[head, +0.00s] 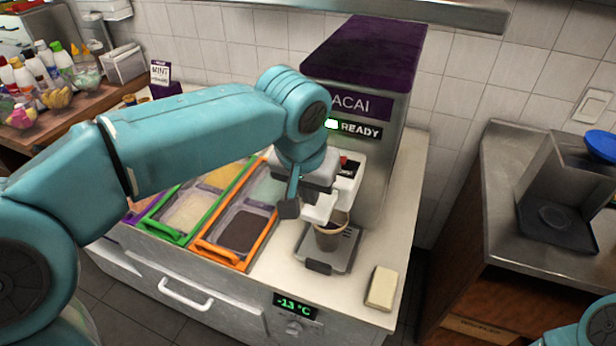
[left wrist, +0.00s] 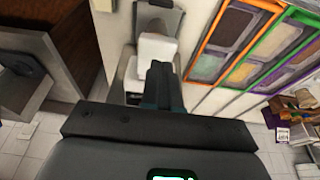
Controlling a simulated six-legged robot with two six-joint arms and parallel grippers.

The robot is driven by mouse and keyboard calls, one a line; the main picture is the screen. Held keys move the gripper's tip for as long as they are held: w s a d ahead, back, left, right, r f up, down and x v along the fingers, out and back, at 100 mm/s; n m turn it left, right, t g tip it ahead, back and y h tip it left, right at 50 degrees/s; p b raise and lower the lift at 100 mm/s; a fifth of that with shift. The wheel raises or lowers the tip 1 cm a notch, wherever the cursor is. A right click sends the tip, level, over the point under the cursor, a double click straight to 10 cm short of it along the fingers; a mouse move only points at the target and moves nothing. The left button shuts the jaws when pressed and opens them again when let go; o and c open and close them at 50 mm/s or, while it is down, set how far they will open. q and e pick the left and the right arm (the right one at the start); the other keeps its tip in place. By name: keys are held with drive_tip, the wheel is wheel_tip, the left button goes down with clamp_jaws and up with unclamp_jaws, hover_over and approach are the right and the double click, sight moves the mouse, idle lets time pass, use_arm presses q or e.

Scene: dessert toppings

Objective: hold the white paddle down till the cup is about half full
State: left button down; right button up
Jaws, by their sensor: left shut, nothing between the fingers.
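The açai machine (head: 385,95) has a purple top and a lit READY sign. Its white paddle (head: 320,207) juts out below the head, above a brown paper cup (head: 331,236). The cup stands upright on the machine's metal drip tray (head: 342,258). Its rim is partly behind the paddle, and I cannot tell its fill level. My left gripper (head: 289,208) is shut and empty, just left of the paddle. In the left wrist view, its closed fingers (left wrist: 161,83) overlap the white paddle (left wrist: 157,48); I cannot tell whether they touch. My right gripper is out of view.
Topping tubs in green (head: 172,237) and orange (head: 225,254) frames lie left of the machine. A cream block (head: 382,288) lies at the counter's front right. A gap separates this counter from the steel-topped one (head: 500,220) on the right.

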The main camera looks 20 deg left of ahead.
sight(315, 210)
use_arm(q)
drive_tip(key=x, duration=0.3)
drive_tip(key=shift+d, duration=0.1)
drive_tip(key=shift+w+f, duration=0.1)
drive_tip(key=shift+f, duration=0.05)
